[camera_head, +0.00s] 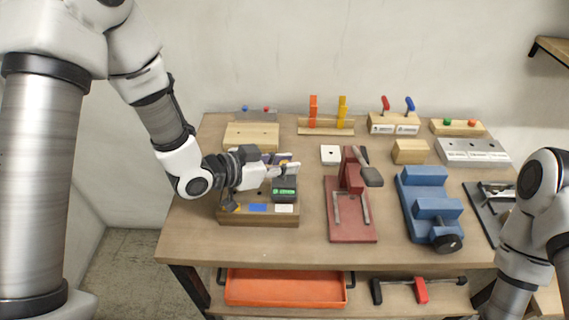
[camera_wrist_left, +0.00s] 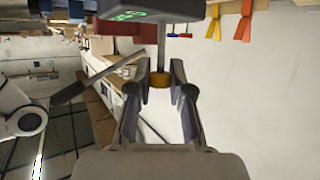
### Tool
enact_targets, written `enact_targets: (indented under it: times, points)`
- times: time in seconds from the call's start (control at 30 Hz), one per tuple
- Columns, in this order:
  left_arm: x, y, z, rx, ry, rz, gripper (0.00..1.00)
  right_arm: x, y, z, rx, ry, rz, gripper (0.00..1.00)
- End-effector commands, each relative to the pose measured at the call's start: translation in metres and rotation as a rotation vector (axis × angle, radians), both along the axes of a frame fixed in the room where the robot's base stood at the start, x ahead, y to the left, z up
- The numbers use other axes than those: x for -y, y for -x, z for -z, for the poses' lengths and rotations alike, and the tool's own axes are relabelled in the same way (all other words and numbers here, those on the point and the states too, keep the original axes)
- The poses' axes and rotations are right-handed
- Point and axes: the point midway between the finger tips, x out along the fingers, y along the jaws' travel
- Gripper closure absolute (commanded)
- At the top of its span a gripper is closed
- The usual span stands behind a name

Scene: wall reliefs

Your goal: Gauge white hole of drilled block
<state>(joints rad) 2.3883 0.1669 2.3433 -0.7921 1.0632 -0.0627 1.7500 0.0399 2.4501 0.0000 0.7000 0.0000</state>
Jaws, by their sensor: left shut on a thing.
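The gauge has a dark grey box with a green display (camera_head: 285,189), seen just above the white-label side. In the left wrist view my gripper (camera_wrist_left: 160,82) closes around the gauge's orange-brown collar (camera_wrist_left: 160,79) on a thin metal rod. The block's holes are mostly hidden, and I cannot tell whether the gauge touches the block.
A red clamp stand (camera_head: 352,235) and a blue vise (camera_head: 428,210) stand to the right. A white plate (camera_head: 330,154), wooden block (camera_head: 410,151) and orange and yellow clips (camera_head: 313,110) are behind. A grey labelled block (camera_head: 472,151) is back right. An orange tray (camera_head: 285,288) is below.

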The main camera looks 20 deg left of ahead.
Motion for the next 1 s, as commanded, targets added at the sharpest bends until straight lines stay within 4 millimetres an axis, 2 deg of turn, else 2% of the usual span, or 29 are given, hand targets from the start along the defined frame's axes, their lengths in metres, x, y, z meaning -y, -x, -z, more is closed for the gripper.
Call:
enact_targets:
  times: [0.07,0.1,0.17,0.57,0.83,1.0]
  points:
    - [0.0,0.0,0.0,0.001,0.001,0.0,1.0,0.0,0.0,0.001,0.0,0.0,0.0,0.6]
    - [0.0,0.0,0.0,0.001,0.001,0.0,0.73,0.0,0.0,0.001,0.0,0.0,0.0,0.6]
    - [0.0,0.0,0.0,0.001,0.001,0.0,0.53,0.0,0.0,0.001,0.0,0.0,0.0,0.6]
    - [-0.005,0.004,-0.003,0.001,0.003,-0.004,0.53,0.0,0.0,0.0,0.0,0.0,0.0,0.6]
    - [-0.031,0.036,-0.021,0.002,0.009,-0.005,0.53,0.0,0.0,0.001,0.0,0.0,0.0,0.6]
    - [-0.043,0.049,-0.027,0.001,0.005,-0.004,0.53,0.0,0.0,0.001,0.0,0.0,0.0,0.6]
